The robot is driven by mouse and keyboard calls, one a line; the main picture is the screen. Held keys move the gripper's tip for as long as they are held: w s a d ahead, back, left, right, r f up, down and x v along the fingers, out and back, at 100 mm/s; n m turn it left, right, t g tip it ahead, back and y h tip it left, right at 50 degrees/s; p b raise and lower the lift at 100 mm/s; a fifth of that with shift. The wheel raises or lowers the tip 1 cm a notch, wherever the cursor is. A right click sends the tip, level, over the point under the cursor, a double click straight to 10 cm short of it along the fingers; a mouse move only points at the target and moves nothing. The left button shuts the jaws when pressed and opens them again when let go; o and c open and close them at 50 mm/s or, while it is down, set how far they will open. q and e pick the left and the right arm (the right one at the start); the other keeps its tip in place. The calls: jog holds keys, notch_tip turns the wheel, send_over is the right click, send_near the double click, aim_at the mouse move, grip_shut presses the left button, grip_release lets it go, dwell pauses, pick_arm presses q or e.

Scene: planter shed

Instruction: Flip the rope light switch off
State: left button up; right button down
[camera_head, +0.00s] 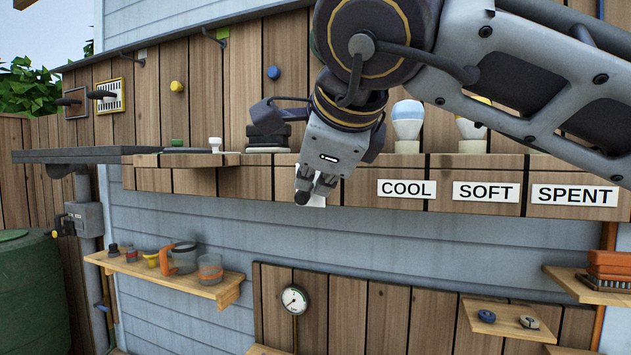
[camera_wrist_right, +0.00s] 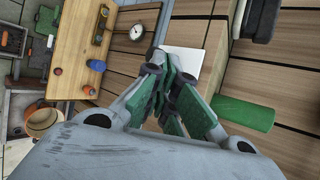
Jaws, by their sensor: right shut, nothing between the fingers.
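My right gripper (camera_head: 316,190) hangs in front of the wooden ledge, pointing down, with its fingers shut and empty. In the right wrist view the shut fingertips (camera_wrist_right: 165,68) are close to a blank white plate (camera_wrist_right: 186,62) on the wooden boards. In the head view a bit of this plate (camera_head: 319,201) shows behind the fingers. I cannot tell whether it is the switch or a label, or whether the fingers touch it. No rope light switch can be made out for sure. My left gripper is not in view.
The ledge carries bulbs (camera_head: 408,119) above the signs COOL (camera_head: 404,188), SOFT and SPENT. A small shelf (camera_head: 190,284) with cups is lower left, and a round gauge (camera_head: 294,299) is below. A green cylinder (camera_wrist_right: 245,112) lies near the fingers in the wrist view.

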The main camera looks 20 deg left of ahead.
jog(key=shift+r, duration=0.4)
dwell(0.5)
